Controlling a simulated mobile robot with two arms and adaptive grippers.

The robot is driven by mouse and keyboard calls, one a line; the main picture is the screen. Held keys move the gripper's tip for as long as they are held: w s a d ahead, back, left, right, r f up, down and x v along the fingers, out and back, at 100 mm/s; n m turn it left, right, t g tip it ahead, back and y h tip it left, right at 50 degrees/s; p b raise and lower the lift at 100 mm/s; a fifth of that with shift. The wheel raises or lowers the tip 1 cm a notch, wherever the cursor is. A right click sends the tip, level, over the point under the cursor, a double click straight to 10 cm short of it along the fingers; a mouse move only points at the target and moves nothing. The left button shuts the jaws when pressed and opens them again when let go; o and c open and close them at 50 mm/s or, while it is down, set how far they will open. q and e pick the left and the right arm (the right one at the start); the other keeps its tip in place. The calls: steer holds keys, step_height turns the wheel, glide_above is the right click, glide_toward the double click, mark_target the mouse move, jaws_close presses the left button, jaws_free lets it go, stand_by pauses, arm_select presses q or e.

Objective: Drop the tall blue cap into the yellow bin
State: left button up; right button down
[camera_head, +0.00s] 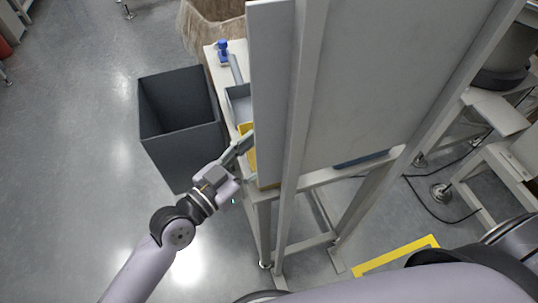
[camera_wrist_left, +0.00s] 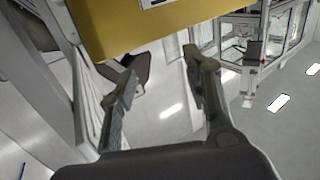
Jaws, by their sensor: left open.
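My left gripper (camera_head: 238,150) is beside the yellow bin (camera_head: 247,131) at the near left edge of the bench, where a grey upright panel hides most of the bin. In the left wrist view my left gripper (camera_wrist_left: 164,75) is open, with nothing between its fingers. The yellow bin (camera_wrist_left: 150,25) fills the top of that view, just beyond the fingertips, and its inside is not visible. I cannot make out a tall blue cap in either view. My right gripper is not in view.
A grey upright panel (camera_head: 360,75) on a frame blocks much of the bench. A blue-grey tray (camera_head: 238,104) and a small blue object (camera_head: 222,48) are farther back on the bench. A large dark open container (camera_head: 180,105) stands on the floor to the left.

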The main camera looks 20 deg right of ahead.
arm_select(q)
steer(key=v, duration=0.7)
stand_by(0.3)
steer(key=w+a+f+n+y, duration=0.2)
steer(key=w+a+f+y, duration=0.15)
steer(key=f, duration=0.45)
steer(key=w+a+f+n+y+p, duration=0.1)
steer(key=w+a+f+y, duration=0.1)
steer(key=a+f, duration=0.5)
steer(key=w+a+f+n+y, duration=0.2)
steer(key=f+y, duration=0.1)
steer(key=f, duration=0.7)
steer(key=s+a+f+n+g+y, duration=0.15)
steer(key=s+a+f, duration=0.25)
steer(key=f, duration=0.4)
steer(key=s+a+f+n+y, duration=0.1)
steer(key=s+a+f+y, duration=0.2)
steer(key=f, duration=0.5)
steer(key=s+a+f+g, duration=0.2)
steer(key=s+f, duration=0.3)
steer(key=s, duration=0.5)
steer(key=s+a+f+n+g+y+p, duration=0.1)
steer(key=s+f, duration=0.4)
steer(key=s, duration=0.6)
steer(key=s+a+f+g+y, duration=0.1)
steer(key=s+a+f+g, duration=0.3)
steer(key=s, duration=0.6)
steer(key=shift+s+f+n, duration=0.35)
steer(key=shift+f, duration=0.35)
